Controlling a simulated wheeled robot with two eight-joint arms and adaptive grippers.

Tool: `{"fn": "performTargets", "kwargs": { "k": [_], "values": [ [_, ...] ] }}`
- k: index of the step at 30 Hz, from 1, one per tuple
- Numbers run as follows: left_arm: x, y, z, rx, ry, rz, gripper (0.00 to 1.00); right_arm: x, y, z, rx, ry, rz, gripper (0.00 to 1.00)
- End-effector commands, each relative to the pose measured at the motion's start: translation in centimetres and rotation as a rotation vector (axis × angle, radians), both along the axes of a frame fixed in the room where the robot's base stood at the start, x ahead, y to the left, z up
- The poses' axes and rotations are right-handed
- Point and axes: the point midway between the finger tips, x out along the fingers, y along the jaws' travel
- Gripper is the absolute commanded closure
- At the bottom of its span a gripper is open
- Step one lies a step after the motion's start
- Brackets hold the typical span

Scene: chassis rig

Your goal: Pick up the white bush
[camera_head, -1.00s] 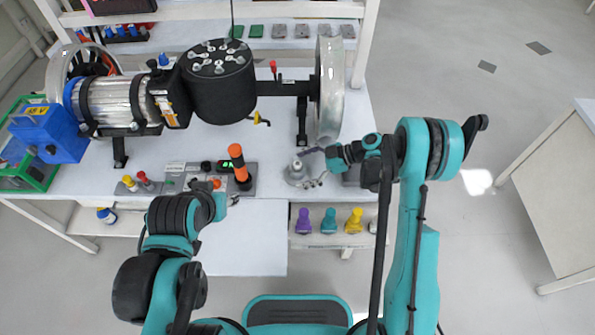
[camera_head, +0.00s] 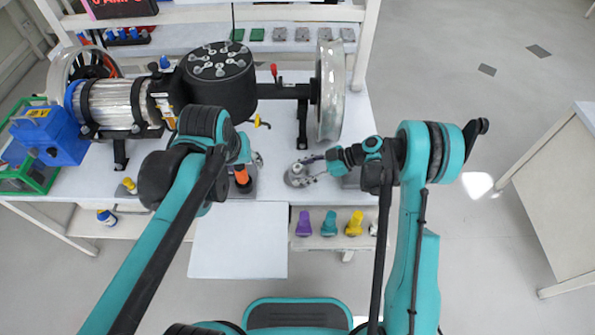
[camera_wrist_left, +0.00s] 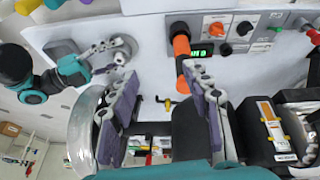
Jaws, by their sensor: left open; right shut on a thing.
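A small white piece, likely the white bush (camera_head: 373,229), sits at the right end of the row of coloured bushes on the lower shelf in the head view. My right arm partly hides it. My right gripper (camera_head: 313,168) is shut on a grey-white upright part (camera_head: 297,170) on a round base on the table. The left wrist view also shows this part (camera_wrist_left: 119,57). My left gripper (camera_head: 257,160) is open and empty over the table, near the orange-handled lever (camera_head: 242,177). Its two padded fingers (camera_wrist_left: 162,72) stand apart in the left wrist view.
Purple (camera_head: 303,223), teal (camera_head: 329,223) and yellow (camera_head: 354,223) bushes stand on the lower shelf. The motor and wheel assembly (camera_head: 222,80) fills the back of the table. A bare white panel (camera_head: 238,240) lies in front.

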Motion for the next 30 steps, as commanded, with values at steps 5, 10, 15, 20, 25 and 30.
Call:
{"fn": "performTargets", "kwargs": {
  "k": [5,10,15,20,25,30],
  "values": [
    [4.3,-3.3,0.0,-0.023,0.114,0.050,0.52,0.0,0.0,0.0,-0.001,0.000,-0.001,0.68],
    [8.0,-6.8,-1.2,-0.027,0.219,0.105,0.52,0.0,0.0,0.0,-0.001,0.000,-0.001,0.68],
    [10.8,-10.1,-3.2,-0.018,0.312,0.161,0.52,0.0,0.0,-0.1,-0.001,0.000,-0.001,0.68],
    [12.3,-12.3,-4.8,-0.005,0.368,0.198,0.52,0.0,0.0,-0.1,-0.001,0.000,-0.001,0.68],
    [12.9,-13.3,-6.0,0.003,0.394,0.217,0.52,0.1,0.0,-0.1,-0.002,-0.001,-0.002,0.68],
    [13.0,-13.4,-8.8,0.004,0.397,0.220,0.52,0.1,0.0,-0.1,-0.002,0.000,-0.001,0.68]
  ]
}}
